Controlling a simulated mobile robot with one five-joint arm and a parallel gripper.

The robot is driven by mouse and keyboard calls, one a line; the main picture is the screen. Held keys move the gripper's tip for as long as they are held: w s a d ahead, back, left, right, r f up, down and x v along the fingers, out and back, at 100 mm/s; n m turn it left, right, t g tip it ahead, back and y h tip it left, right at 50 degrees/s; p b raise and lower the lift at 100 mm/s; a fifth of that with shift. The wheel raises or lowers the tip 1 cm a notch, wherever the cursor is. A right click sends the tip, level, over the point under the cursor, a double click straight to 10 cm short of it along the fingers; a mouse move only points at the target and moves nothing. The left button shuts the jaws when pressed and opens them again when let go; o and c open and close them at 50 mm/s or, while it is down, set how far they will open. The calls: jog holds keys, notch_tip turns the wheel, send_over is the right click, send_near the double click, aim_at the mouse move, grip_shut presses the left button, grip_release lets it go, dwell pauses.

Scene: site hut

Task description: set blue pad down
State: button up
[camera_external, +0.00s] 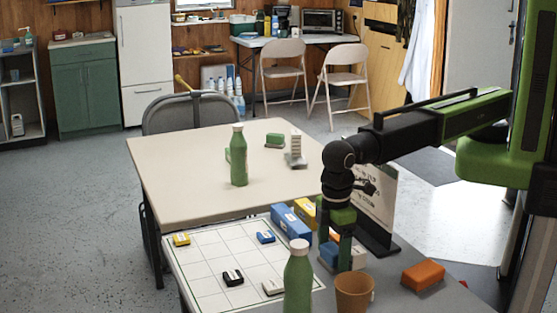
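My gripper (336,258) points down over the front table, between the white grid board and the orange block. Its green fingers overlap a blue item (327,254) in this view. I cannot tell whether they are closed on it or whether it touches the table. A small blue block (265,237) lies on the grid board (208,264). A larger blue box (291,222) lies beyond the board's right edge. I cannot tell for sure which of these is the blue pad.
A green bottle (298,283) and a brown cup (354,293) stand close in front of my gripper. An orange block (423,275) lies to the right. Yellow (181,239) and black (233,277) blocks lie on the board. Another green bottle (239,155) stands on the beige table (190,180).

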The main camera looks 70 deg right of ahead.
aim_at(333, 248)
jog(key=shift+r, duration=0.1)
notch_tip(333, 248, up, 12)
jog(key=p, duration=1.2)
